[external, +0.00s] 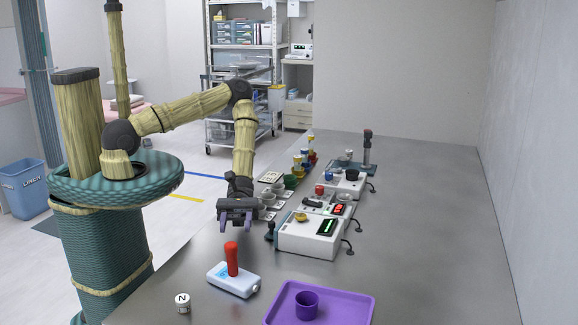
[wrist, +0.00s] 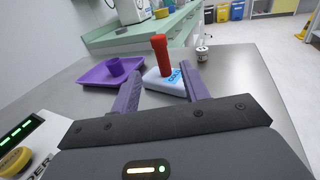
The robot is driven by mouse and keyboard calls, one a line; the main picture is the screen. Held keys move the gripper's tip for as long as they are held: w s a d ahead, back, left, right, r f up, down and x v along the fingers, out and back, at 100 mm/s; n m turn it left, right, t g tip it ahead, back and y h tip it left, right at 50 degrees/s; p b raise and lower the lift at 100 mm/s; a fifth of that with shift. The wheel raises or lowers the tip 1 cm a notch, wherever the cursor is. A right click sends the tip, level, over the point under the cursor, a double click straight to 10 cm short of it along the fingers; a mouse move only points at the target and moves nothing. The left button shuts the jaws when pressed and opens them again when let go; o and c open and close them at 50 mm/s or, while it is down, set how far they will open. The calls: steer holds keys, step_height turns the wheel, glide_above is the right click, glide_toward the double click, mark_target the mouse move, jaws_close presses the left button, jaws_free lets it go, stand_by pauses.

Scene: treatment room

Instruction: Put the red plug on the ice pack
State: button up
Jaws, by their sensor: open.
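The red plug (external: 232,258) stands upright on the ice pack (external: 247,286), a white and light-blue slab near the front of the grey table. In the wrist view the red plug (wrist: 160,52) also rises from the ice pack (wrist: 154,80), beyond my fingers. My gripper (external: 236,216) is open and empty, above the table and behind the plug in the external view. In the wrist view my gripper (wrist: 161,73) has its two purple fingers spread, with the plug seen between them and apart from both. The ice pack is partly covered by the fingers there.
A purple tray (external: 367,305) with a purple cup (external: 307,305) is right of the ice pack. A small white jar (external: 183,303) stands left of it. A white scale (external: 300,240) and several small cups and devices are farther back. The table's right side is clear.

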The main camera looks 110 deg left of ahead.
stand_by(0.3)
steer(key=s+m+g+y, duration=0.1)
steer(key=s+m+g, duration=0.1)
steer(key=s+d+m+g+y, duration=0.1)
steer(key=s+m+g, duration=0.1)
steer(key=s+d+f+m+g, duration=0.1)
steer(key=s+m+g, duration=0.1)
steer(key=shift+s+d+m+g+y, duration=0.2)
steer(key=shift+s+m+g+y, duration=0.1)
steer(key=shift+m+g+y, duration=0.1)
steer(key=s+m+g+y, duration=0.1)
steer(key=s+a+m+y, duration=0.1)
steer(key=m+y, duration=0.1)
steer(key=s+m+g+y, duration=0.1)
steer(key=s+m, duration=0.1)
steer(key=shift+a+g+y, duration=0.3)
steer(key=shift+a+y, duration=0.1)
steer(key=a+r+m+t+y, duration=0.5)
steer(key=r+m+y, duration=0.4)
steer(key=r, duration=0.3)
steer(key=shift+s+a+r+m, duration=0.15)
steer(key=shift+s+a+m, duration=0.05)
steer(key=shift+a+m, duration=0.55)
steer(key=shift+r, duration=0.1)
